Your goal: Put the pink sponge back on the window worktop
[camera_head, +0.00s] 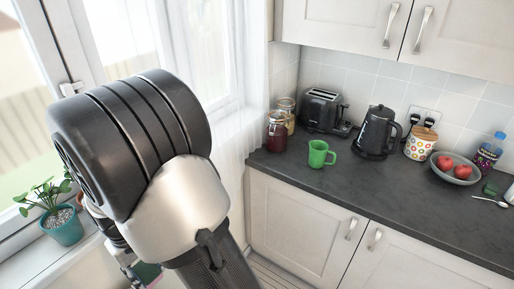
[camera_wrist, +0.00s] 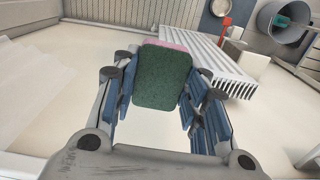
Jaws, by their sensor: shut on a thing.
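The pink sponge (camera_wrist: 162,80) is held between the fingers of my gripper (camera_wrist: 160,92). Its dark green scouring side faces the wrist camera and a pink edge shows along the top. In the head view a small part of the sponge (camera_head: 148,272) shows below my wrist, and my gripper is mostly hidden behind the arm. The pale window worktop (camera_head: 88,266) runs below the window at the lower left. My gripper is beside or above it; the exact gap cannot be told.
A plant in a teal pot (camera_head: 62,226) stands on the window worktop near my arm. The dark counter (camera_head: 385,190) holds a green mug (camera_head: 319,154), kettle (camera_head: 376,132), toaster (camera_head: 322,109) and fruit bowl (camera_head: 456,174). A white radiator (camera_wrist: 205,60) shows beyond the sponge in the wrist view.

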